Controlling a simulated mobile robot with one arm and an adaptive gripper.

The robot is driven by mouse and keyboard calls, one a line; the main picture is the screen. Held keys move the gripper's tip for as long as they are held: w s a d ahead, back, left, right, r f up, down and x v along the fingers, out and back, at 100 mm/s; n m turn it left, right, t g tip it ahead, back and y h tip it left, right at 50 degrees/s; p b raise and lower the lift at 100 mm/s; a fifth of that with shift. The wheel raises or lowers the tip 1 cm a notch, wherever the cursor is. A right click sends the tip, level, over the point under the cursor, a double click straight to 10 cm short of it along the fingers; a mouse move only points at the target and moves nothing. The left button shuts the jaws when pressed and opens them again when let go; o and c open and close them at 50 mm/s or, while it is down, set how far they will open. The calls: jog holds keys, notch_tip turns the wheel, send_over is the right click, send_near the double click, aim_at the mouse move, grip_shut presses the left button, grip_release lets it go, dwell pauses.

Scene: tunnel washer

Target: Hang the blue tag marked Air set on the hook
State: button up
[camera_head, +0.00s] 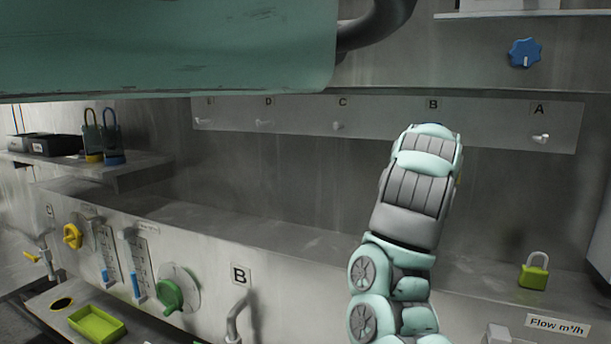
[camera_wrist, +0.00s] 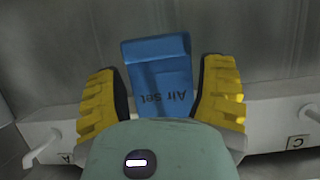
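The blue tag marked Air set (camera_wrist: 160,75) shows in the wrist view, its lettering upside down there. It sits between the two yellow fingers of my gripper (camera_wrist: 161,97), which lie close along its side edges; my gripper looks shut on it. The tag's far end sticks out past the fingertips. The wrist body hides its near end. A pale hook board (camera_head: 375,125) runs along the wall, with hook A (camera_head: 541,139) and hook C (camera_head: 338,125) bare. Hook B is hidden.
A green padlock (camera_head: 534,271) stands on the ledge at right. Blue (camera_head: 113,140) and yellow (camera_head: 92,138) padlocks stand on the left shelf. A green tray (camera_head: 97,323) is at lower left. A large teal part of my own body covers the upper left.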

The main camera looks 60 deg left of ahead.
jog(key=o, duration=0.3)
jog(key=shift+s, duration=0.1)
jog(key=v, duration=1.2)
